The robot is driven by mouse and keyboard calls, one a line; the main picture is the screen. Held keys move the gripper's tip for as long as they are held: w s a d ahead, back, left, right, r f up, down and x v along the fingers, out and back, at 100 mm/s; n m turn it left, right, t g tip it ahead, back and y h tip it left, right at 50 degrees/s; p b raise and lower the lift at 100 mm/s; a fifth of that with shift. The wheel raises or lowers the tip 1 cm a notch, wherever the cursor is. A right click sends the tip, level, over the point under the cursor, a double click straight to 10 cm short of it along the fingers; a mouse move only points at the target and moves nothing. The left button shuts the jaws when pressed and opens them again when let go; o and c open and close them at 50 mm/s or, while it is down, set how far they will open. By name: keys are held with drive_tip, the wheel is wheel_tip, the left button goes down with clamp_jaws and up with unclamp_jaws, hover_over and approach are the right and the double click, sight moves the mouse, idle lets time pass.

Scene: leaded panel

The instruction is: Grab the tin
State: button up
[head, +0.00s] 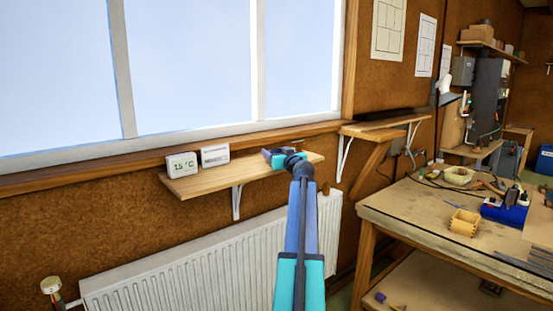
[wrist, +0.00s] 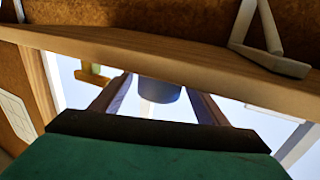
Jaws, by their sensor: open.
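The tin (wrist: 160,92), a plain blue-grey cylinder, shows between the two fingers of my gripper (wrist: 160,88) in the wrist view, where the scene looks upside down. It stands at the shelf's edge, which hides part of it. The fingers are apart, one on each side, with gaps to the tin; I cannot tell whether they reach around it or stop short. In the head view my gripper (head: 277,156) is over the right part of the wall shelf (head: 222,180), and the tin cannot be clearly told apart from it.
A thermometer display (head: 182,165) and a white labelled box (head: 215,155) stand on the shelf's left part. The window (head: 190,60) is behind, a radiator (head: 190,265) below. A second shelf (head: 380,130) and a cluttered workbench (head: 400,205) are at the right.

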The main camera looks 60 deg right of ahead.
drive_tip(key=c, duration=1.1)
drive_tip(key=shift+r, duration=0.1)
drive_tip(key=shift+c, duration=0.3)
drive_tip(key=shift+r+b, duration=0.75)
drive_tip(key=shift+r, duration=0.75)
drive_tip(key=shift+s+r, duration=0.15)
drive_tip(key=shift+s, duration=0.1)
drive_tip(key=s+a+b, duration=0.2)
drive_tip(key=s, duration=0.5)
drive_tip(key=s+a+r+b, duration=0.1)
drive_tip(key=s+a+b, duration=0.1)
drive_tip(key=s, duration=0.6)
drive_tip(key=shift+a+r+b, duration=0.15)
drive_tip(key=shift+r+b, duration=0.15)
drive_tip(key=shift+b, duration=0.25)
